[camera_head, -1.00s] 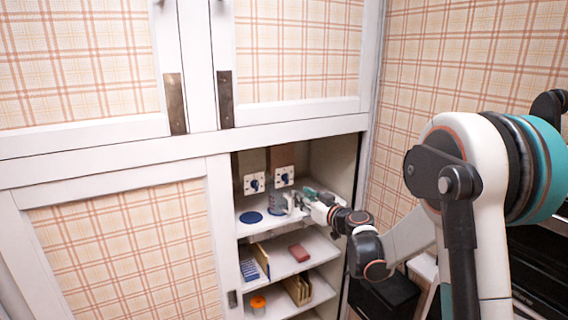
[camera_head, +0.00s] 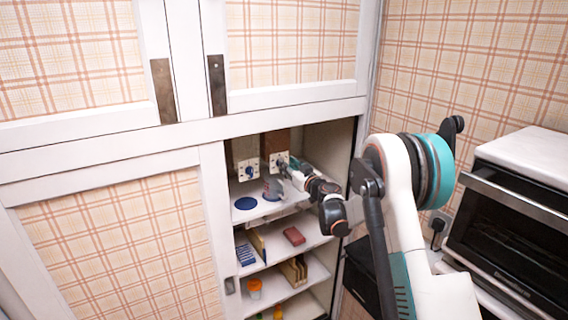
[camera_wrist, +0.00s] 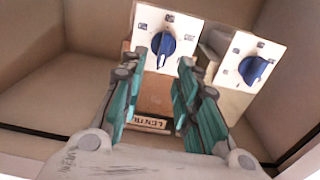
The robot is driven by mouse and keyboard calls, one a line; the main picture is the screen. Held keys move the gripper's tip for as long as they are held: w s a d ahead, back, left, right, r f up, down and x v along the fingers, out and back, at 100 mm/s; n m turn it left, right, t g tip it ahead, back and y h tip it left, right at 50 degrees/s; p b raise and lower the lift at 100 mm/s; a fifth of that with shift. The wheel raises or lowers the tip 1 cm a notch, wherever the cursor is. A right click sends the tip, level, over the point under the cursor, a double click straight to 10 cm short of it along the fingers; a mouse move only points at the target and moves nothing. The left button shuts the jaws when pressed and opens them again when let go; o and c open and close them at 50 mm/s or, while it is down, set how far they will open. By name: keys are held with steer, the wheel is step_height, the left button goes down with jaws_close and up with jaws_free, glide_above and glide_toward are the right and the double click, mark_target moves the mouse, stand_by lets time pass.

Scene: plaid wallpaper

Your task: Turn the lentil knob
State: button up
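The lentil knob (camera_wrist: 163,45) is a blue dial on a white plate with small marks. Its brown dispenser carries a label (camera_wrist: 150,123) that seems to read LENTIL. The wrist view appears upside down relative to the head view. My gripper (camera_wrist: 158,67) is open, its teal fingers apart and pointing at this knob, one toward each side. Contact cannot be told. In the head view my gripper (camera_head: 284,167) is at the right-hand plate (camera_head: 278,158) and largely hides its knob.
A second blue knob (camera_head: 249,171) sits on the neighbouring plate, also in the wrist view (camera_wrist: 255,68). Below are a blue disc (camera_head: 246,203) and a cup (camera_head: 273,190) on the shelf (camera_head: 259,212). Cupboard walls enclose the space. An oven (camera_head: 515,225) stands at right.

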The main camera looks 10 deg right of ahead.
steer(key=shift+x, duration=1.85)
jaws_close()
steer(key=f+m+b, duration=0.1)
steer(key=m+b, duration=0.2)
steer(key=m, duration=0.5)
steer(key=d+f+m+b, duration=0.1)
steer(key=m+b, duration=0.2)
steer(key=m, duration=0.5)
steer(key=f+m+b, duration=0.1)
steer(key=m+b, duration=0.2)
steer(key=m, duration=0.5)
steer(key=shift+w+d, duration=0.2)
steer(key=shift+m, duration=0.3)
